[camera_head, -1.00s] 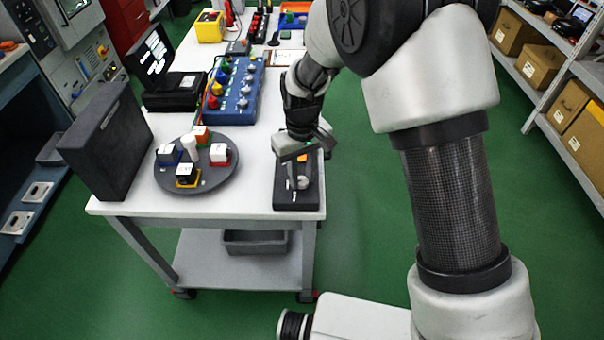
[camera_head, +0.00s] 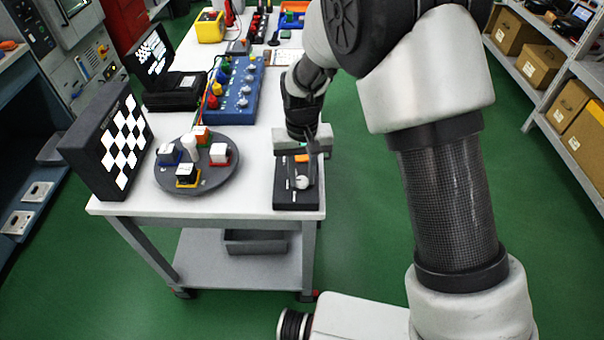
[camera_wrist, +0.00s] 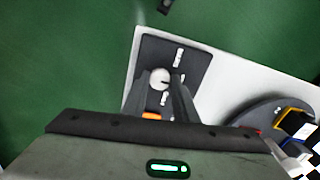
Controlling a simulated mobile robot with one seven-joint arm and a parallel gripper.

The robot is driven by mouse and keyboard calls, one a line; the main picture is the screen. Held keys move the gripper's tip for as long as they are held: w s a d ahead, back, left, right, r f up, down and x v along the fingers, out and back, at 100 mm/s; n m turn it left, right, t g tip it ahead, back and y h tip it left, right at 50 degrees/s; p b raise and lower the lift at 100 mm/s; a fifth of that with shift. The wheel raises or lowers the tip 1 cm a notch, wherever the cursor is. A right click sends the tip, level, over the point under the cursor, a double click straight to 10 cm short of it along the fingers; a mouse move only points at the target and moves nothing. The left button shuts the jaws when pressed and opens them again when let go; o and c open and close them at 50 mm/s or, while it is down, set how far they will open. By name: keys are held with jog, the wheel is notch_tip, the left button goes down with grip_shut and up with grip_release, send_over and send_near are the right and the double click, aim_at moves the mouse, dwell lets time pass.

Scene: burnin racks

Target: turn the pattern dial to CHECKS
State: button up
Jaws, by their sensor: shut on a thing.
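The pattern dial (camera_head: 301,182) is a white round knob on a black control box (camera_head: 284,198) at the near right corner of the table. In the wrist view the dial (camera_wrist: 159,78) shows between the dark fingers, with white marks on the box beside it. My gripper (camera_wrist: 161,88) reaches down over the box and is shut on the dial. The fingers hide part of the knob and its labels, which are too small to read. The panel (camera_head: 122,147) at the table's left shows a black and white checkerboard.
A round dark turntable (camera_head: 222,184) with several coloured blocks stands left of the control box. Behind are a blue box (camera_head: 243,108) with knobs and an open black case (camera_head: 177,101). Green floor lies free right of the table.

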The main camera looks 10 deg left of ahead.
aim_at(302, 180)
jog(key=o, duration=1.1)
jog(key=shift+c, duration=0.2)
notch_tip(302, 180, up, 18)
jog(key=p, duration=0.1)
jog(key=shift+f, duration=0.25)
